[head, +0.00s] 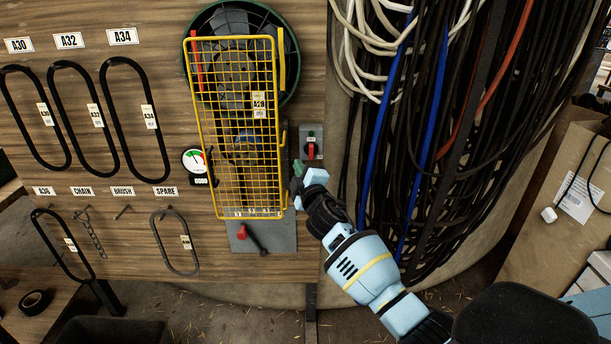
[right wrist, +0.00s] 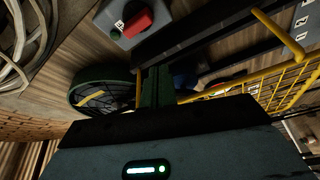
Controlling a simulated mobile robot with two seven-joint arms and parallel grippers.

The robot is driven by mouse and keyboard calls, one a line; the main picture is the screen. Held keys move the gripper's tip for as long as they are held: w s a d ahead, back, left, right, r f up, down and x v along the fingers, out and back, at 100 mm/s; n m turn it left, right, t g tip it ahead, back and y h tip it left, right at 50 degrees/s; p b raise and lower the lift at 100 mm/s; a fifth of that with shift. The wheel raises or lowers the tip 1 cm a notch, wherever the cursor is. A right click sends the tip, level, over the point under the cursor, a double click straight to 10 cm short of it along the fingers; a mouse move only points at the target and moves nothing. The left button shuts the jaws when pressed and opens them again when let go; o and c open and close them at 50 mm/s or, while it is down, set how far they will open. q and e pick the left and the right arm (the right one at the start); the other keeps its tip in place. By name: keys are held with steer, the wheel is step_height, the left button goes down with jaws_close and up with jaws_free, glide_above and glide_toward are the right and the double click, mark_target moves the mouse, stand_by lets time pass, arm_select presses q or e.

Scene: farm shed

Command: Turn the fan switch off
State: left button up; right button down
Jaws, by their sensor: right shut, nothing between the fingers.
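The fan switch is a small grey box with a red knob (head: 311,149) on the wooden wall, right of the yellow guard. It also shows at the top of the right wrist view (right wrist: 134,22), with a small green button beside the red knob. The fan (head: 283,85), round and dark green, is behind the guard. My right gripper (head: 297,178) is just below and slightly left of the switch box, shut and empty. Its dark green fingers (right wrist: 158,86) appear apart from the knob in the wrist view. My left gripper is out of view.
The yellow mesh guard (head: 203,130) stands out close left of my right gripper. A plate with a red-handled lever (head: 257,245) is below it. Hanging cables (head: 430,130) crowd the right side. Black belts (head: 133,115) and a round gauge (head: 194,162) are at left.

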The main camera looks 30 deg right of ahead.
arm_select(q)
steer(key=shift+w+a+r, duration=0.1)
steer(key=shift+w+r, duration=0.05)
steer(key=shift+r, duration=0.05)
arm_select(e)
steer(key=shift+v, duration=1.95)
steer(key=shift+a, duration=0.15)
steer(key=s+a+f+m+g+y, duration=0.2)
steer(key=s+a+f, duration=0.2)
steer(key=s+f, duration=0.6)
steer(key=s+a+f+m+g+y, duration=0.1)
steer(key=s+a+f+g+y, duration=0.3)
steer(key=s+f, duration=0.6)
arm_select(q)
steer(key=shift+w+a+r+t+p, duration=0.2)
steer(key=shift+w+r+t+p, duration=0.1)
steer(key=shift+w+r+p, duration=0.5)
arm_select(e)
steer(key=s+a+f+m+g, duration=0.1)
steer(key=s+a+f+m, duration=0.1)
steer(key=s, duration=0.7)
steer(key=s+a+f+m+g, duration=0.1)
steer(key=s+a+f+m, duration=0.1)
steer(key=s+a+f, duration=0.2)
steer(key=s+a+f+m+g, duration=0.2)
steer(key=s+f, duration=0.4)
steer(key=s, duration=0.7)
steer(key=shift+s+a+f+y, duration=0.2)
steer(key=shift+s+a+y, duration=0.15)
steer(key=shift+a, duration=0.3)
